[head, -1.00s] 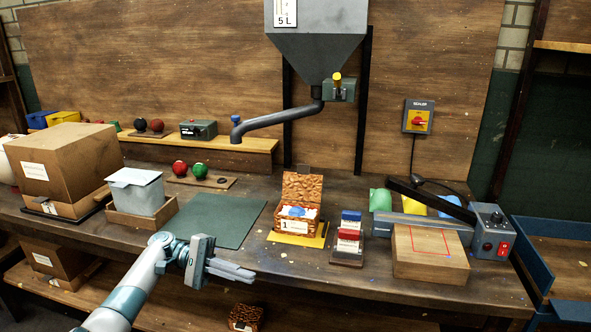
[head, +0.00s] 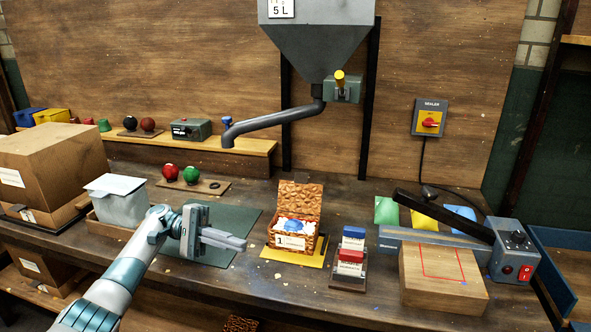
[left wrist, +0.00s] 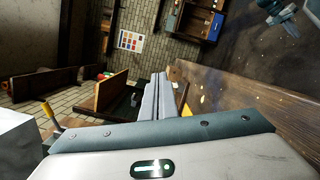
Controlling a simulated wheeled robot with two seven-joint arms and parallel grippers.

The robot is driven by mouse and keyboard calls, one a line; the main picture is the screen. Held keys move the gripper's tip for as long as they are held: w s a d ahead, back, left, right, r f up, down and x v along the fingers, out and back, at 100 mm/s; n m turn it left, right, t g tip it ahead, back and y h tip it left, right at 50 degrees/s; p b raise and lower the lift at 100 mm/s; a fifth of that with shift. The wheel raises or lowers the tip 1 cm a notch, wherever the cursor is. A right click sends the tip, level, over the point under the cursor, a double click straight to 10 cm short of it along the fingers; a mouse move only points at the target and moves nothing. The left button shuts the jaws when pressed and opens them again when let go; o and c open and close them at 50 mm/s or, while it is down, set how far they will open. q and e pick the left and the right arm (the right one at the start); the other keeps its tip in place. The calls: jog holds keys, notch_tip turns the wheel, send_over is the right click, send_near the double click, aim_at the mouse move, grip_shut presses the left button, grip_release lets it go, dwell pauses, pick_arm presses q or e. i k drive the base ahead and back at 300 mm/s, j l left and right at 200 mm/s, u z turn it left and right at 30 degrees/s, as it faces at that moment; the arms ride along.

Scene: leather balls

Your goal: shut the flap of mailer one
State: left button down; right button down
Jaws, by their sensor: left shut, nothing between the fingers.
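Mailer one (head: 296,222) is a brown patterned box with a "1" label on its front. It stands on a yellow mat (head: 270,254) in the middle of the bench. Its flap (head: 301,196) stands up open at the back, and white filling with a blue ball (head: 292,225) shows inside. My left gripper (head: 243,243) is shut and empty, to the left of the mailer and apart from it, over the green mat. Its shut fingers also show in the left wrist view (left wrist: 158,92).
A red and blue stamp stand (head: 349,262) is right of the mailer, then a wooden block (head: 440,283) and the sealer (head: 512,250). A grey spout (head: 270,122) hangs above and behind. A white bin (head: 118,207) and cardboard box (head: 50,165) stand left. The green mat (head: 205,257) is bare.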

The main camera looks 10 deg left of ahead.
aim_at(300, 197)
jog(key=i, duration=1.1)
